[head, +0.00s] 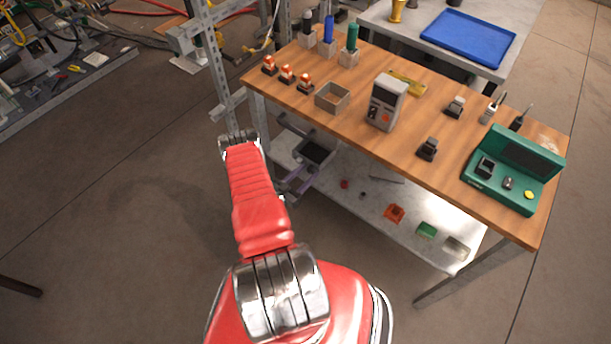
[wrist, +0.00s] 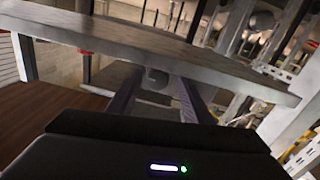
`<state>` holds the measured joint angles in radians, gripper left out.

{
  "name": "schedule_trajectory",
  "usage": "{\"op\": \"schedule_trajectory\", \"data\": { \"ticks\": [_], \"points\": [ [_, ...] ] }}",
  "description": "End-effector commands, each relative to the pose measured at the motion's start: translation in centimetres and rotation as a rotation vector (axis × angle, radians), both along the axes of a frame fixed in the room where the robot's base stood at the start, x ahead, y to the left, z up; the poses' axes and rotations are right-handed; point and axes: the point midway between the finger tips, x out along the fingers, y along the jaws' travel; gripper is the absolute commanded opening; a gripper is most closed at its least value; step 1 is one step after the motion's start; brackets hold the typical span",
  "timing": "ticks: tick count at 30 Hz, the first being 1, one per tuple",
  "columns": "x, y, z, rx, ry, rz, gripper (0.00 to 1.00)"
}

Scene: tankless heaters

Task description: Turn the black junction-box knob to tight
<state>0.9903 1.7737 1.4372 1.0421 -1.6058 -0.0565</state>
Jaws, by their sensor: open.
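My gripper (head: 299,183) is at the left end of the workbench, low beside the lower shelf. Its two purple-grey fingers are apart, and they also show in the wrist view (wrist: 158,88). I see nothing held in them. A small dark rounded shape (wrist: 157,76) shows between the fingers in the wrist view; I cannot tell what it is. I cannot pick out the black junction-box knob for certain in either view. Small dark boxes (head: 428,148) and (head: 455,106) stand on the bench top, too small to identify, well right of my gripper.
The wooden workbench (head: 330,128) carries a grey meter (head: 385,102), an open box (head: 333,98), several small orange-and-white cones (head: 287,74) and a green tester (head: 512,168). Small parts lie on the lower shelf (head: 375,211). A metal upright (head: 213,60) stands behind my arm.

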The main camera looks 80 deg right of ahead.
Motion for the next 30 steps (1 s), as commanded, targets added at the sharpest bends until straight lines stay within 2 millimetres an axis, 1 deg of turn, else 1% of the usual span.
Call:
{"op": "schedule_trajectory", "data": {
  "ticks": [4, 21, 26, 30],
  "points": [
    [-0.01, 0.01, -0.01, 0.0, 0.0, 0.0, 0.45],
    [0.13, -0.04, -0.01, 0.0, -0.001, 0.003, 0.05],
    [0.22, -0.08, 0.01, -0.004, -0.011, 0.005, 0.05],
    [0.3, -0.11, 0.02, -0.024, -0.059, 0.006, 0.05]
  ]
}}
